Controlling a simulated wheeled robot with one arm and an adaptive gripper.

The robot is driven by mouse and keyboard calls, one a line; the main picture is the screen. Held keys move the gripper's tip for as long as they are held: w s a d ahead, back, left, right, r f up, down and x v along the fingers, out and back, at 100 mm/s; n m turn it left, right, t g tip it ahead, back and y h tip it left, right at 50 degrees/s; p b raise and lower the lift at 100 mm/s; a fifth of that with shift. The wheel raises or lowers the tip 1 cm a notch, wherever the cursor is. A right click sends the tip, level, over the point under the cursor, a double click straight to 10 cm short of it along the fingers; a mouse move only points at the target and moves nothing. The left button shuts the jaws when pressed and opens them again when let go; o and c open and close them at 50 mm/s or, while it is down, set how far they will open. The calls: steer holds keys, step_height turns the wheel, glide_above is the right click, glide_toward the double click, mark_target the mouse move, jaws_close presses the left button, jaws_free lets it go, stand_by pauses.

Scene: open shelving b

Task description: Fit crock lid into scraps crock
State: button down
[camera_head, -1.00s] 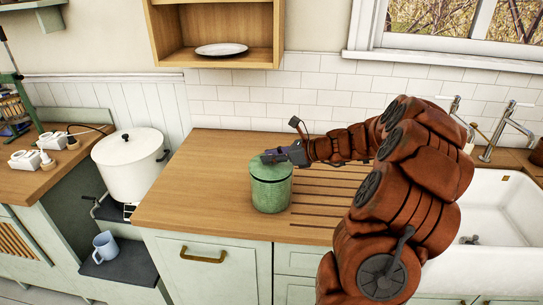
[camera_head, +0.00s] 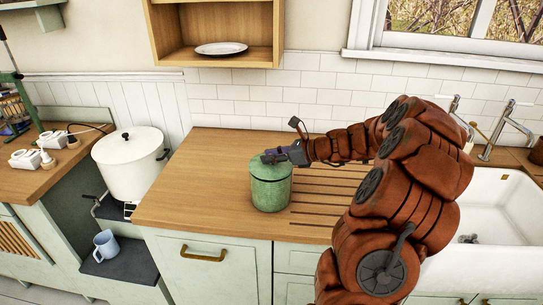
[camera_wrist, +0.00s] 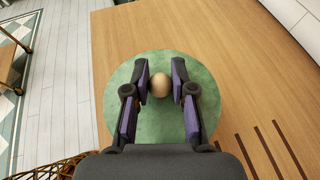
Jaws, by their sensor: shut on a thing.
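The scraps crock (camera_head: 270,192) is a green cylinder standing upright on the wooden counter, left of the drain grooves. The green crock lid (camera_head: 258,165) is at the crock's top; whether it is fully seated cannot be told from here. My gripper (camera_head: 268,157) is over the lid, reaching in from the right. In the wrist view, my gripper (camera_wrist: 160,84) is shut on the lid's round, pale wooden knob (camera_wrist: 160,86), with a finger on each side. The lid (camera_wrist: 115,105) lies below the fingers and hides the crock.
A white pot (camera_head: 130,165) stands on a lower surface left of the counter (camera_head: 190,180). A white sink (camera_head: 505,215) is at the right. A wooden wall shelf with a plate (camera_head: 221,49) hangs above. The counter left of the crock is clear.

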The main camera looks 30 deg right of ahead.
steer(key=shift+f+p, duration=0.3)
steer(key=shift+f, duration=0.2)
stand_by(1.0)
steer(key=c, duration=0.9)
jaws_free()
steer(key=shift+o, duration=0.2)
steer(key=o, duration=0.5)
steer(key=shift+o, duration=0.2)
steer(key=shift+r, duration=0.1)
